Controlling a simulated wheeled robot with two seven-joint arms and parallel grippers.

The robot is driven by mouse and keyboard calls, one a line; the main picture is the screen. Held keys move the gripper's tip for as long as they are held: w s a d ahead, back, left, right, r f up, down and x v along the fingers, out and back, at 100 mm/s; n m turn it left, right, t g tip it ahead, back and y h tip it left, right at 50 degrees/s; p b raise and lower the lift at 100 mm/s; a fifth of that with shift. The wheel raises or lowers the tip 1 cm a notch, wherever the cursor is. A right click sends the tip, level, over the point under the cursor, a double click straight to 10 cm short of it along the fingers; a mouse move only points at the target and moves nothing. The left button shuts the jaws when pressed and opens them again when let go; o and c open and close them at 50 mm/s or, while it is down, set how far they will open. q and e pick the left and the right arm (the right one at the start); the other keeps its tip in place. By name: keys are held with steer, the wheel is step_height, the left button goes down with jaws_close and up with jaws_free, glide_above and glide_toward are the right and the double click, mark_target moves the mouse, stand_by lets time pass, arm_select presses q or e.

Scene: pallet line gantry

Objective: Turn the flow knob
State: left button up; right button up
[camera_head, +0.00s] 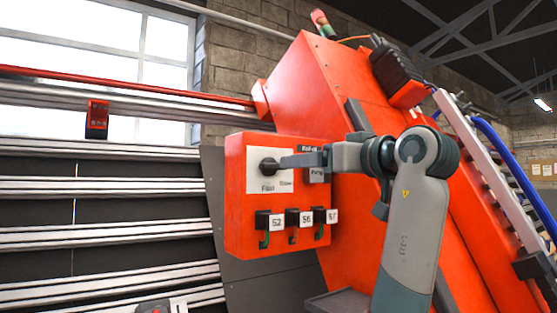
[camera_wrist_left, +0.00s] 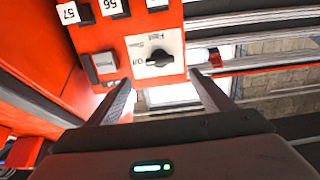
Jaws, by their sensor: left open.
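The flow knob (camera_head: 268,166) is a black rotary knob on a white plate marked Fast and Slow, on the red control box (camera_head: 236,205). The knob also shows in the left wrist view (camera_wrist_left: 160,59), with Off, Slow and Fast printed around it. My left gripper (camera_head: 288,161) reaches the plate from the right in the head view. In the wrist view its two fingers (camera_wrist_left: 160,80) are apart, with the knob in line with the gap between them and just beyond the tips. I cannot tell whether they touch it. My right gripper is not in view.
Below the knob are several black switches with white number tags, such as 52 (camera_head: 276,222). A Pump switch (camera_head: 317,174) sits right of the knob, close to my gripper. Silver rails (camera_head: 100,187) run along the left. A large red sloping machine housing (camera_head: 315,85) stands behind.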

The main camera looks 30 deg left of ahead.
mark_target(276, 166)
arm_select(q)
steer(key=p+x, duration=0.5)
steer(key=x, duration=0.6)
steer(key=shift+w+a+r+p, duration=0.1)
steer(key=shift+a+r+p, duration=0.05)
steer(key=shift+p, duration=0.15)
steer(key=shift+w+a, duration=0.2)
steer(key=shift+a, duration=0.35)
steer(key=c, duration=1)
steer(key=shift+c, duration=0.2)
